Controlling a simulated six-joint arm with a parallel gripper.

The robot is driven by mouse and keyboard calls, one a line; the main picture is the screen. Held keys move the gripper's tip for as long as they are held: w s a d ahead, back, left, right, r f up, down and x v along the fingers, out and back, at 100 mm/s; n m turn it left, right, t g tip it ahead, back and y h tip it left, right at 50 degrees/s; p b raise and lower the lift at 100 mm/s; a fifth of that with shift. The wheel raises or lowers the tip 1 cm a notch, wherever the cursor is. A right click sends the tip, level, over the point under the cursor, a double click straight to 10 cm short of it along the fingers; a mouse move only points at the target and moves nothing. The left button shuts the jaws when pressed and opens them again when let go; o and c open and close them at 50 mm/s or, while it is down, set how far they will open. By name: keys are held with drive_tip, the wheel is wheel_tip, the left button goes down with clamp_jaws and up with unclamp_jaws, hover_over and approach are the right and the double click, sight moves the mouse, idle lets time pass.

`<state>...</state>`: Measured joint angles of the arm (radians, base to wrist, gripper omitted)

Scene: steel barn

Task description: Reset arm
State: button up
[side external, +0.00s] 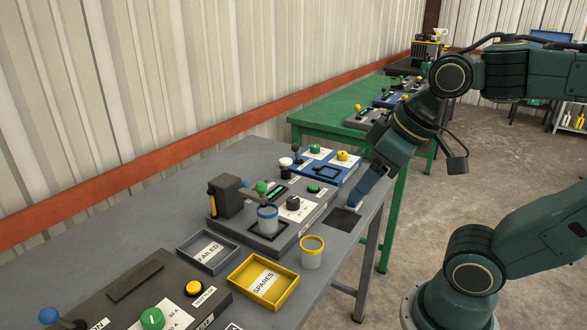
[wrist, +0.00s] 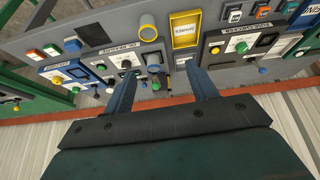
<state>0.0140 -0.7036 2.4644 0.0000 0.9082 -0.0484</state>
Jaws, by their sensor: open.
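My gripper (side external: 357,203) shows in the side external view with its blue fingers pointing down and left, over the right edge of the grey table (side external: 170,210), close to a dark square on it. In the wrist view my gripper (wrist: 160,67) has its two blue fingers spread well apart, with nothing held between them. A cup with a blue rim (side external: 267,222) stands on the grey test station (side external: 240,228). A cup with a yellow rim (side external: 312,256) stands on the table beside the station. Whether the fingers touch anything is hard to tell.
A yellow SPARES tray (side external: 240,296) and a grey FAILED tray (side external: 188,240) sit front of the station. A blue panel (side external: 345,172) is behind it, and another control box (side external: 85,310) is at the front. A green table (side external: 330,121) stands beyond, near the corrugated wall.

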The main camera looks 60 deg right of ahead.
drive_tip(key=shift+s+a+f, duration=0.15)
drive_tip(key=shift+s+f, duration=0.1)
drive_tip(key=shift+s, duration=0.3)
